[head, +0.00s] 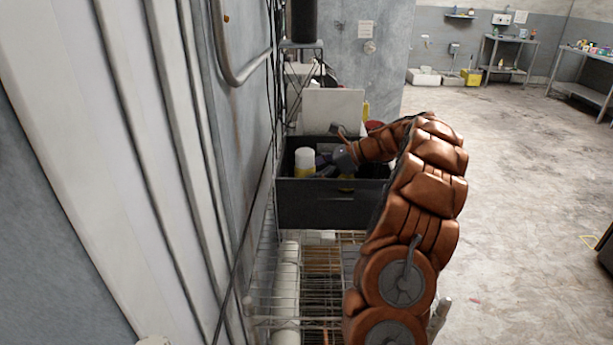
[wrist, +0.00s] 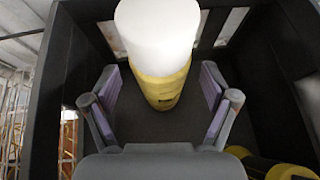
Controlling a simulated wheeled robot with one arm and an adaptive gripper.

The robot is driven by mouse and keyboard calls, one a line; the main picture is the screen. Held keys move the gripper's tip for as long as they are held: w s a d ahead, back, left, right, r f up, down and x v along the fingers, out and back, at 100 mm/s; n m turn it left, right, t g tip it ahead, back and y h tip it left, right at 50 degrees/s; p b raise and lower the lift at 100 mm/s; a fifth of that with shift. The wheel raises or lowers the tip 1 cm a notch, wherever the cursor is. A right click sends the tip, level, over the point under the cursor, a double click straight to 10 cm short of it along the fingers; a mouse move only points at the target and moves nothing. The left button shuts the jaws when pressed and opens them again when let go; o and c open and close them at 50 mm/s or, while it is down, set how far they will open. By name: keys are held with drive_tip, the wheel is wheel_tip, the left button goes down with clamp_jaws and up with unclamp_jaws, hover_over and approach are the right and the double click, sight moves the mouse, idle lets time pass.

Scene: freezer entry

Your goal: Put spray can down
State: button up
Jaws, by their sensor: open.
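The spray can (wrist: 158,50), yellow with a white top, stands inside a black bin (head: 322,212). In the head view the can (head: 304,163) shows near the bin's left end. My gripper (wrist: 160,92) is open, its two fingers spread on either side of the can's lower part in the wrist view. Gaps show between the fingers and the can. In the head view my gripper (head: 325,163) is inside the bin, just right of the can and partly hidden by the front wall. The can's base shows on the bin floor in the wrist view.
Another yellow and black item (wrist: 290,170) lies in the bin at the lower right of the wrist view. The bin is on a wire rack (head: 322,275) beside a grey wall (head: 235,110). A light board (head: 333,108) stands behind the bin. Open floor (head: 520,180) lies right.

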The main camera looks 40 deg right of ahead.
drive_tip(key=b+v, duration=0.1)
drive_tip(key=v, duration=0.8)
drive_tip(key=shift+s+b, duration=0.15)
drive_tip(key=shift+b, duration=0.25)
drive_tip(key=shift+r, duration=0.15)
